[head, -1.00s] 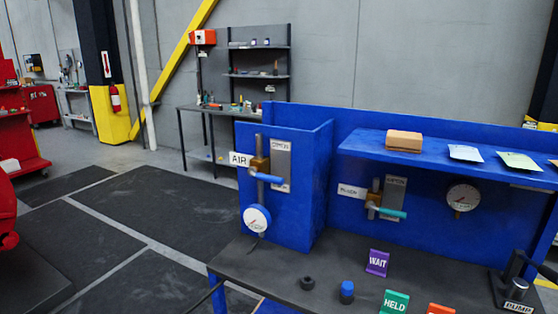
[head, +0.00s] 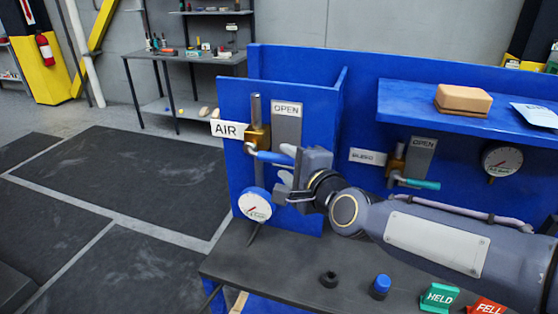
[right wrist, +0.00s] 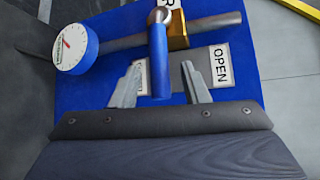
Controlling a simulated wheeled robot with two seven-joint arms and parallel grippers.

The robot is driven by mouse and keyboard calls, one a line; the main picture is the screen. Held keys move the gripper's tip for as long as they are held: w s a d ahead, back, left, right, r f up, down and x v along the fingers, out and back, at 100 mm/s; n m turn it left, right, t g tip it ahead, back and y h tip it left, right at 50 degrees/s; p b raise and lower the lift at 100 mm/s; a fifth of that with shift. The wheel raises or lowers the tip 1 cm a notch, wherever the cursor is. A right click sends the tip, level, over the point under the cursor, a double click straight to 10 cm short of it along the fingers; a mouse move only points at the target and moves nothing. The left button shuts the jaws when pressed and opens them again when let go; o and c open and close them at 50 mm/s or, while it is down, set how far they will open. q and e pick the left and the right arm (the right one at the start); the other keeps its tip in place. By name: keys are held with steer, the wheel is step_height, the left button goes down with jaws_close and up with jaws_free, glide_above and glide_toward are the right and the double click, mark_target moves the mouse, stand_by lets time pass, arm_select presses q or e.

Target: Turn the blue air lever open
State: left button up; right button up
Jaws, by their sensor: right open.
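The blue air lever (head: 274,157) sticks out to the right from a brass valve (head: 258,137) on a vertical grey pipe, on the blue panel beside the AIR label (head: 228,129). An OPEN plate (head: 287,122) is at its upper right. My right gripper (head: 281,178) is open at the lever's outer end. In the right wrist view the blue lever (right wrist: 159,60) reaches down between the two spread fingers (right wrist: 158,83), nearer the left finger. Contact with the fingers cannot be told. My left gripper is not in view.
A round gauge (head: 255,205) sits just below the valve. To the right are a teal-handled lever (head: 418,184), another gauge (head: 502,160) and a blue shelf (head: 400,105). A blue-capped piece (head: 380,286) and a black ring (head: 329,279) are on the dark bench.

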mark_target(279, 155)
steer(key=x, duration=0.4)
steer(key=shift+w+a+f, duration=0.1)
steer(key=shift+w, duration=0.1)
steer(key=shift+c, duration=0.4)
jaws_close()
